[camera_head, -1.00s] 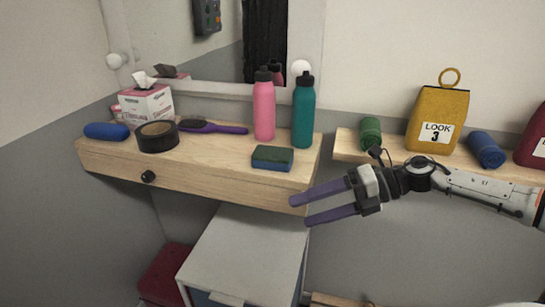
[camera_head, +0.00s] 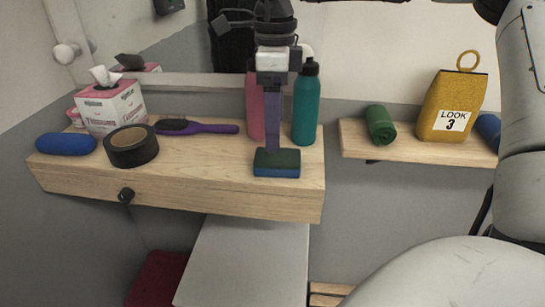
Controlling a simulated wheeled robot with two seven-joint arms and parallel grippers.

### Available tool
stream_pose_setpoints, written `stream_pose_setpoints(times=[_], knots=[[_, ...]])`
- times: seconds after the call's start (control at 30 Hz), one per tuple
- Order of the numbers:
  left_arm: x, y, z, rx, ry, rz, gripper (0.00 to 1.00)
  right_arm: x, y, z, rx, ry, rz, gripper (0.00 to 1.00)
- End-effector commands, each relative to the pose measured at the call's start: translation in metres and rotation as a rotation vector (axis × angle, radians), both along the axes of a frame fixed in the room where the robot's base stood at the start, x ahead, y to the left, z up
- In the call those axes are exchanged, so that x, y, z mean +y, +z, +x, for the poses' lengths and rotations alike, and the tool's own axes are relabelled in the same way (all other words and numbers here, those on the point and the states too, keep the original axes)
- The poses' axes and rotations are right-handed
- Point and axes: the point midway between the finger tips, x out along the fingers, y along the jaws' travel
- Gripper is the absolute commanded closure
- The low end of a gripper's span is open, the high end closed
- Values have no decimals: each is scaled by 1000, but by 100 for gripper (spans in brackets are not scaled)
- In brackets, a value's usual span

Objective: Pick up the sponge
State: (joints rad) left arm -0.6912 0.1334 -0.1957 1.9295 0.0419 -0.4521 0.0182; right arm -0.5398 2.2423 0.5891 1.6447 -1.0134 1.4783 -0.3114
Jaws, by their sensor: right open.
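The sponge (camera_head: 277,170), dark green on top with a blue lower layer, lies on the wooden drawer shelf (camera_head: 170,190) near its front right edge. My right gripper (camera_head: 272,150) points straight down over the sponge, with its purple fingers reaching its top or far side. The fingers line up one behind the other in this view, so the gap between them is hidden. The gripper is open, and the sponge still rests on the shelf. I cannot tell whether the fingers touch it. My left gripper is out of view.
A teal bottle (camera_head: 306,105) stands close behind and right of the sponge. A pink bottle (camera_head: 254,110) is partly hidden behind the gripper. A purple hairbrush (camera_head: 205,128), black tape roll (camera_head: 132,147), tissue box (camera_head: 112,107) and blue roll (camera_head: 66,144) lie left.

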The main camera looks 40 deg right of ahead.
Motion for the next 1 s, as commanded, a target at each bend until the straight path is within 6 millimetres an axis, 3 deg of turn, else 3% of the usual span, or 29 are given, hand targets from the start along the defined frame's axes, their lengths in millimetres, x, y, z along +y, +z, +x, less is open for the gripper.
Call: stream_pose_setpoints(times=[0.17,0.5,0.83,1.0], knots=[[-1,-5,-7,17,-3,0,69,0,-24,-1,2,0,4,27],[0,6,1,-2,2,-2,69,-5,-68,-5,2,-1,2,27],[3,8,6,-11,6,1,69,-5,-76,-4,-1,-1,2,27],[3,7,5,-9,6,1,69,-5,-76,-4,-1,-2,2,56]])
